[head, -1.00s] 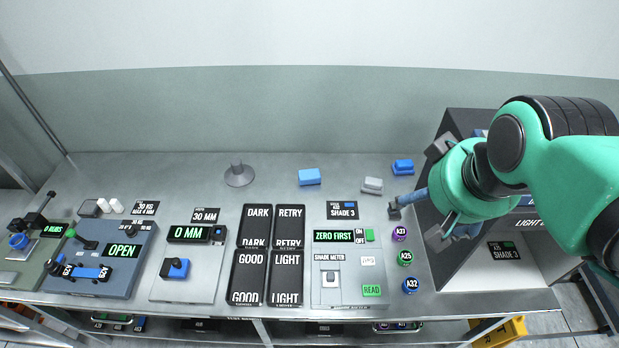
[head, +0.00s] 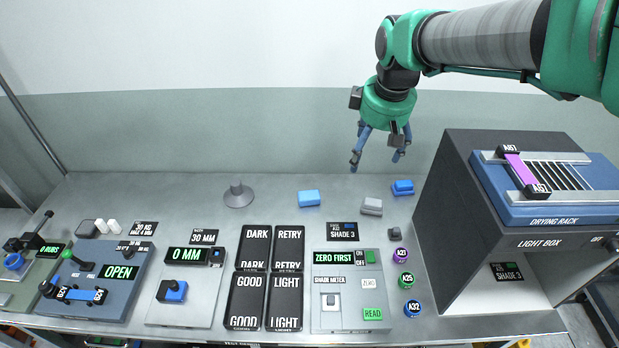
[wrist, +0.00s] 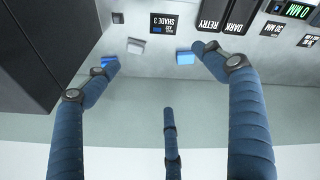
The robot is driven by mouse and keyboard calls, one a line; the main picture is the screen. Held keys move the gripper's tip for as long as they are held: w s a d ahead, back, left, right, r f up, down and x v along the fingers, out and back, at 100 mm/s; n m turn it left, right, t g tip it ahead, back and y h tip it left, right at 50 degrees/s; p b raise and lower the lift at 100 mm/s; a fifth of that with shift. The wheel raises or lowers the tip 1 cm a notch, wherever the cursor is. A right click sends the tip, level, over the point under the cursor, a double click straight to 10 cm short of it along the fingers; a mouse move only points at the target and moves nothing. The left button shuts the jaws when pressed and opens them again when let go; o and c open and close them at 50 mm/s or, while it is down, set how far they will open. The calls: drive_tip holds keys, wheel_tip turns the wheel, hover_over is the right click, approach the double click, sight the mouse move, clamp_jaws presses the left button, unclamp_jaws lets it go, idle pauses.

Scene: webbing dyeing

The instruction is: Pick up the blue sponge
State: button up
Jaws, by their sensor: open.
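Two blue blocks lie at the back of the grey bench, and I cannot tell from looks alone which is the sponge. A lighter blue block (head: 308,198) lies left of the grey block; it also shows in the wrist view (wrist: 185,57). A deeper blue block (head: 402,187) lies to the right near the light box; in the wrist view (wrist: 106,61) a fingertip partly covers it. My gripper (head: 378,160) is open and empty, with its blue fingers spread, above the bench's back edge and apart from both blocks. Its three fingers show in the wrist view (wrist: 155,60).
A grey block (head: 372,207) lies between the blue ones, with a small dark cube (head: 394,234) in front. The light box (head: 450,220) stands at right, carrying a drying rack (head: 550,214). A grey cone (head: 238,195) stands left. Labelled trays (head: 255,253) and a shade meter (head: 345,300) fill the front.

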drive_tip(key=w+a+f+n, duration=0.3)
drive_tip(key=w+a+f, duration=0.15)
drive_tip(key=w, duration=0.35)
drive_tip(key=n+g, duration=0.3)
drive_tip(key=n, duration=0.4)
hover_over(309, 192)
wheel_tip(309, 192, down, 22)
drive_tip(key=shift+a, duration=0.1)
drive_tip(key=shift+f+b, duration=0.9)
drive_tip(key=shift+f, duration=3.35)
drive_tip(key=shift+f+b, duration=0.7)
drive_tip(key=shift+f, duration=1.95)
